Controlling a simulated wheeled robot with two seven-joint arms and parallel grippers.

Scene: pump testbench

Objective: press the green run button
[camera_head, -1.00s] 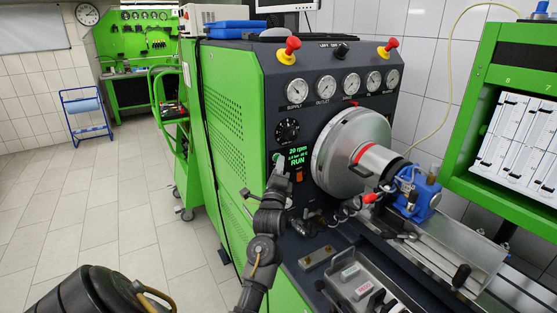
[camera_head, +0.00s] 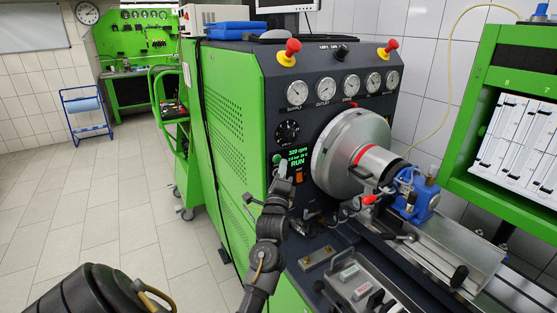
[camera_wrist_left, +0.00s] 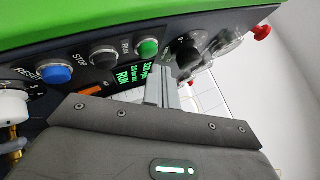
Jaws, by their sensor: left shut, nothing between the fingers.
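The green run button (camera_head: 277,159) is on the dark panel, left of the lit display (camera_head: 297,158), which shows RUN and 320 rpm. In the left wrist view the green button (camera_wrist_left: 148,48) shows clearly, beside a black stop button (camera_wrist_left: 103,55) and a blue reset button (camera_wrist_left: 57,75). My left gripper (camera_head: 283,172) is shut and empty, just below the button in the head view. In the left wrist view its fingertips (camera_wrist_left: 160,72) are close beside the button and look apart from it. My right gripper is not in view.
Gauges (camera_head: 297,92) and red emergency knobs (camera_head: 290,47) sit higher on the bench. A large metal disc (camera_head: 345,150) and a blue pump (camera_head: 420,200) stand right of the display. A tool tray (camera_head: 350,280) is at the front. The floor on the left is clear.

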